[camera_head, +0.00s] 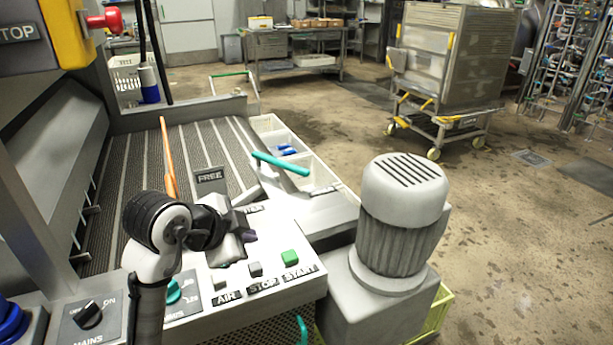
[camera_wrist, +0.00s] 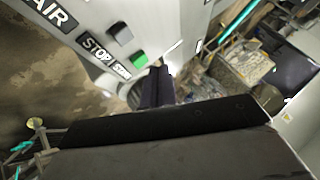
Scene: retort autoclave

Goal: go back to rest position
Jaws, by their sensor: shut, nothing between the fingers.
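My gripper (camera_head: 247,238) is at the end of my arm, above the sloping grey control panel (camera_head: 262,302). Its dark fingertips are close together with nothing between them, left of and behind the green START button (camera_head: 289,257). In the wrist view the fingers (camera_wrist: 157,87) show as a dark narrow shape beside the green button (camera_wrist: 139,61). I cannot tell whether the fingertips touch the panel. My arm hides part of the panel and of the ribbed bed behind it.
A grey motor (camera_head: 402,215) stands close on the right. A yellow box with a red knob (camera_head: 104,20) hangs at upper left. An orange rod (camera_head: 168,158) and a teal bar (camera_head: 281,163) rise behind the panel. A wheeled metal cart (camera_head: 447,60) stands farther back on open floor.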

